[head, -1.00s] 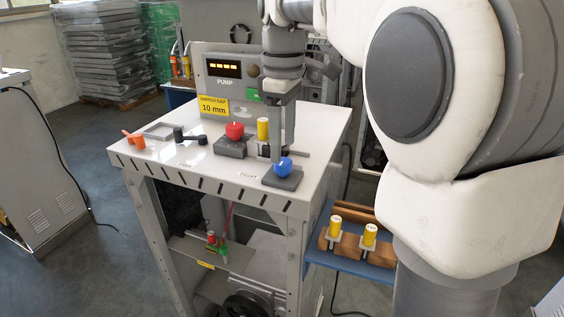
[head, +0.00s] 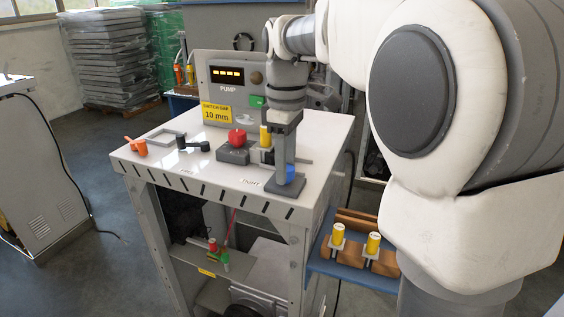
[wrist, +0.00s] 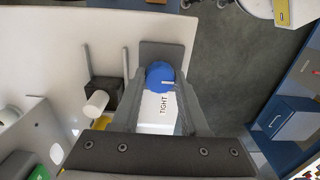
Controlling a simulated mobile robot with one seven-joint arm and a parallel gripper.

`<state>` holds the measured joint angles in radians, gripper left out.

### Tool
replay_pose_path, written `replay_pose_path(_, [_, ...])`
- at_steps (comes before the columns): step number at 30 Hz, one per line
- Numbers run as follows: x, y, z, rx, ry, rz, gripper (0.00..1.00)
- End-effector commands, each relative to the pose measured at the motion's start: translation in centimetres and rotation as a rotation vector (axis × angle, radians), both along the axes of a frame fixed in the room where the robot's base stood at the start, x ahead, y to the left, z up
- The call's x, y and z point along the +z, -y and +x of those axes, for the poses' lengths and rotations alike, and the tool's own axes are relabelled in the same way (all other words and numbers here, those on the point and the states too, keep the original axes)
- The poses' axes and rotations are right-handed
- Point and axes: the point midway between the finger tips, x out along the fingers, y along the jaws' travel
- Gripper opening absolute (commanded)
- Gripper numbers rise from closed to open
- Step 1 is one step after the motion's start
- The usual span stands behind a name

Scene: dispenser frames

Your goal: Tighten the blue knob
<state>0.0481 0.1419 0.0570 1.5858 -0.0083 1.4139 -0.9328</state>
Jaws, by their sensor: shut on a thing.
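The blue knob (head: 291,173) sits on a dark grey base plate near the front right corner of the white machine top. My gripper (head: 284,176) points down over it, and its fingers hide part of the knob. In the wrist view the blue knob (wrist: 159,76) lies between the two fingers of my gripper (wrist: 161,79), which are shut on it. A short white mark shows on the knob's face.
A red knob (head: 237,137) on a dark block and a yellow-capped part (head: 265,136) stand close by on the top. A black handle (head: 192,143) and orange part (head: 138,147) lie further left. A blue shelf (head: 350,268) with yellow-capped pieces is below right.

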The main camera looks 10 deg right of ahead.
Motion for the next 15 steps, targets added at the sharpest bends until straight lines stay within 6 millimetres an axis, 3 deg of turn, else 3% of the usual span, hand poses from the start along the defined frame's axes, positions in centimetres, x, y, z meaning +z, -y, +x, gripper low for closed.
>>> replay_pose_path(15, [0.18,-0.02,-0.02,-0.077,-0.001,0.000,0.00])
